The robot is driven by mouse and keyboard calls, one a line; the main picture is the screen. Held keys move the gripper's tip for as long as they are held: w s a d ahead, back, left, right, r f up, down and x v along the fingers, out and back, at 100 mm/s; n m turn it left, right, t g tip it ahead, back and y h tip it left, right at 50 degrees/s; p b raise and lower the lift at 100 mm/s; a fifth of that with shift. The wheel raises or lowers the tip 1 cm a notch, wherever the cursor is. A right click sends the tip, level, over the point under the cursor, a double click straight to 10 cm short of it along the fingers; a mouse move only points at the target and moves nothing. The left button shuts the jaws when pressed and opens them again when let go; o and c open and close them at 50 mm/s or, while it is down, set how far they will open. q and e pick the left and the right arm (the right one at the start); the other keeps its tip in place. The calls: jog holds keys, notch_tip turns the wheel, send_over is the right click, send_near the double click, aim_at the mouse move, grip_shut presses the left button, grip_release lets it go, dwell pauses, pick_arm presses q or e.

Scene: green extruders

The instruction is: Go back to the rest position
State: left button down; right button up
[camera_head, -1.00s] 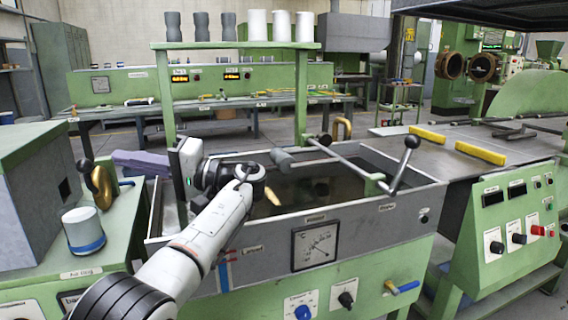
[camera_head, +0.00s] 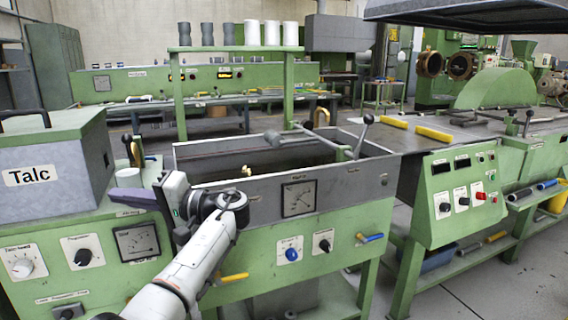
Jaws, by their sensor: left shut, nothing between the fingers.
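My left gripper (camera_head: 122,196) is shut and empty. Its purple-grey fingers point left, in front of the green machine side below and right of the grey Talc box. My left arm comes in from the bottom, with its dark wrist joint in front of the left end of the grey tank (camera_head: 345,188). The fingers appear apart from the Talc box; whether they touch the panel behind is hard to tell. My right gripper is not in view.
The Talc box (camera_head: 52,160) stands on the left machine. A dark round-ended lever (camera_head: 363,135) rises from the tank. Yellow bars (camera_head: 434,134) lie on the table to the right. White and grey cylinders (camera_head: 271,33) stand on the rear shelf. Open floor shows at the lower right.

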pick_arm(q)
notch_tip(320, 180, down, 26)
jog(key=s+d+m+t+h+p, duration=0.1)
jog(key=s+m+t+h+p, duration=0.3)
jog(key=h, duration=0.3)
jog(key=s+d+f+m+h, duration=0.1)
jog(key=s+d+f+h, duration=0.25)
jog(key=f, duration=0.35)
jog(key=s+d+f+m+h, duration=0.1)
jog(key=s+d+f+h, duration=0.1)
jog(key=s+f, duration=0.35)
jog(key=s+d+f+h+p, duration=0.2)
jog(key=s+d+f+h, duration=0.15)
jog(key=s, duration=0.45)
jog(key=s+d+r+n+t+h+p, duration=0.1)
jog(key=s+d+r+h, duration=0.1)
jog(key=s, duration=0.5)
jog(key=s+d+r+n+t+h+p, duration=0.1)
jog(key=s+d+r, duration=0.3)
jog(key=s, duration=0.4)
jog(key=shift+d+h, duration=0.7)
jog(key=shift+h, duration=0.2)
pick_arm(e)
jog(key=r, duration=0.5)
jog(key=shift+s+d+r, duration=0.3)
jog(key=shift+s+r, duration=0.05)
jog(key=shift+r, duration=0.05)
